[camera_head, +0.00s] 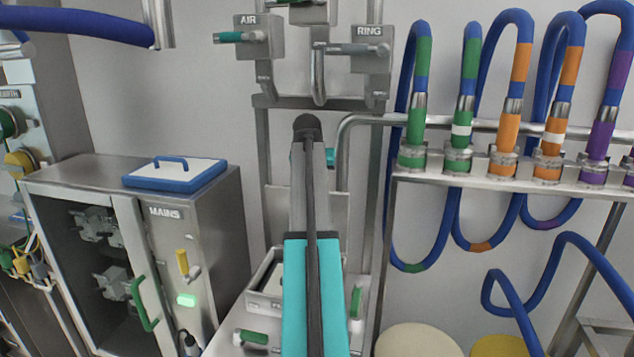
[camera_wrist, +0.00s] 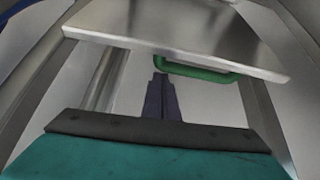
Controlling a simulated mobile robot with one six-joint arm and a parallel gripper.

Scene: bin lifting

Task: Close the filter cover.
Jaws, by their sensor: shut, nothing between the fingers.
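In the wrist view a flat grey metal panel (camera_wrist: 190,30) spans the top of the picture, with a green handle (camera_wrist: 205,72) along its lower edge. It appears to be the filter cover, standing away from whatever it closes. In the head view my teal arm hides my gripper and most of the cover. An open metal housing (camera_head: 262,290) shows partly behind the arm, with a green-handled latch (camera_head: 252,337) at its front.
AIR (camera_head: 248,37) and RING (camera_head: 368,50) valves are on the pipes above. A hose rack (camera_head: 510,187) with looping blue hoses fills the right side.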

